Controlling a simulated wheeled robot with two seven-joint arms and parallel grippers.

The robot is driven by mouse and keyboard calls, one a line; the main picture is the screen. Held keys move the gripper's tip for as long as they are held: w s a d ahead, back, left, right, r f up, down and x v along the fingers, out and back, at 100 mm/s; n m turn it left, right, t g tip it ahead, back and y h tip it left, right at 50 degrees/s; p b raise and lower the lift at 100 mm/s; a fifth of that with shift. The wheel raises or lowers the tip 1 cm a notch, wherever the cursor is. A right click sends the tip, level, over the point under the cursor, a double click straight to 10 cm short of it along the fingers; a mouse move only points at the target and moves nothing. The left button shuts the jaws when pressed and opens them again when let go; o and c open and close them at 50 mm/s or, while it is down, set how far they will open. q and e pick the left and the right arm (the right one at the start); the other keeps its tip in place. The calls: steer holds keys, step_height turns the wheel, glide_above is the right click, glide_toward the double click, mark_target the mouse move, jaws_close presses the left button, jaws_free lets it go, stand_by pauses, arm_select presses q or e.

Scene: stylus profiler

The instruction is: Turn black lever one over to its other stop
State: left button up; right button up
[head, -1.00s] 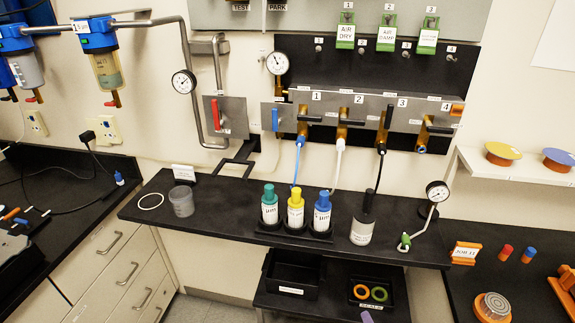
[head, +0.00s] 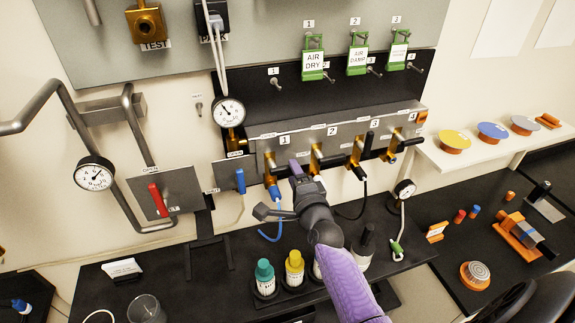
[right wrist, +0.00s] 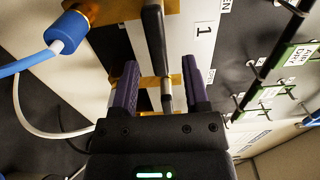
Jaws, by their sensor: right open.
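Black lever one (right wrist: 154,40) is on the brass valve (head: 271,172) under label 1 of the grey manifold panel (head: 290,137). In the right wrist view the lever runs down between my two purple fingers, with a visible gap on each side. My right gripper (head: 294,168) is open around the lever; it also shows in the right wrist view (right wrist: 158,78). In the head view the gripper hides most of the lever. My left gripper is not in view.
A blue hose connector (head: 273,193) hangs below valve 1, close to my gripper. A blue-handled valve (head: 240,181) is just left. Valve 2 (head: 316,157) is just right. Bottles with teal (head: 264,268) and yellow (head: 294,261) caps stand on the bench below.

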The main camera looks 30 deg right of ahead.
steer(key=x, duration=0.3)
steer(key=shift+a, duration=0.1)
jaws_close()
